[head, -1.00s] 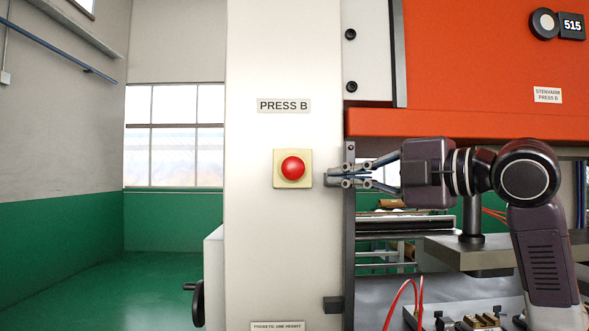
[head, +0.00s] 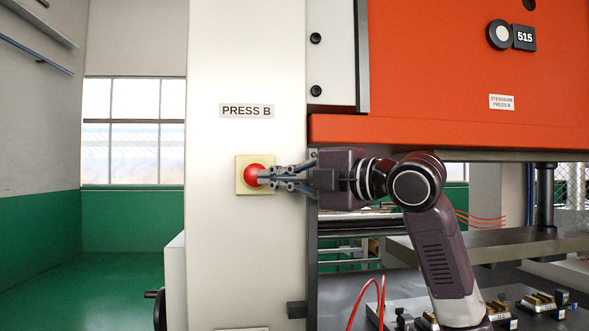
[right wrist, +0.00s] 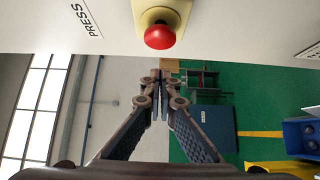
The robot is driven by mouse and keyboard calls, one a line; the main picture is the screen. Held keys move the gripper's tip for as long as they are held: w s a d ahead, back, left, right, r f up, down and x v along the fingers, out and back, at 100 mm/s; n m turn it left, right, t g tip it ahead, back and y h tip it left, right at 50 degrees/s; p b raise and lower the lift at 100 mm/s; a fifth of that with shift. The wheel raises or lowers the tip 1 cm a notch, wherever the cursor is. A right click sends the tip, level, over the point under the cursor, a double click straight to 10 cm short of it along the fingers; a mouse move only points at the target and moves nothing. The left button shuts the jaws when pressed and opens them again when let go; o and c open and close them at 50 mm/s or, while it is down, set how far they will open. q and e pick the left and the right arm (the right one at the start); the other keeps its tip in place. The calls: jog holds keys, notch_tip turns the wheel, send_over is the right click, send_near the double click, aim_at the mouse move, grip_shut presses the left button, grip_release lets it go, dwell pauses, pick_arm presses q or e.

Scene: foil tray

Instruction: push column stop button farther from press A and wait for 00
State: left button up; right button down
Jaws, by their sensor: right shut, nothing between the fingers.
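The red stop button (head: 254,173) sits on a yellowish square box on the white column (head: 245,250), under the label PRESS B (head: 247,111). The button also shows at the top of the right wrist view (right wrist: 160,37). My right gripper (head: 262,178) is shut and empty, reaching in from the right. In the head view its tips overlap the button's right part. In the right wrist view (right wrist: 160,72) a gap shows between tips and red cap. The counter display (head: 525,37) on the orange press reads 515. My left gripper is not in view.
The orange press body (head: 430,80) overhangs to the right of the column. Under it are a metal plate, red hoses (head: 368,300) and several small fixtures. A black handwheel (head: 159,308) stands at lower left. The green floor at left is clear.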

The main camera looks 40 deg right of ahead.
aim_at(250, 176)
jog(key=w, duration=0.1)
jog(key=w+d+p, duration=0.1)
jog(key=w, duration=0.2)
jog(key=shift+w+d, duration=0.3)
jog(key=shift+d, duration=0.1)
jog(key=shift+w, duration=0.1)
jog(key=shift+w+d+r+p, duration=0.3)
jog(key=shift+w+d+p, duration=0.3)
jog(key=shift+p, duration=0.4)
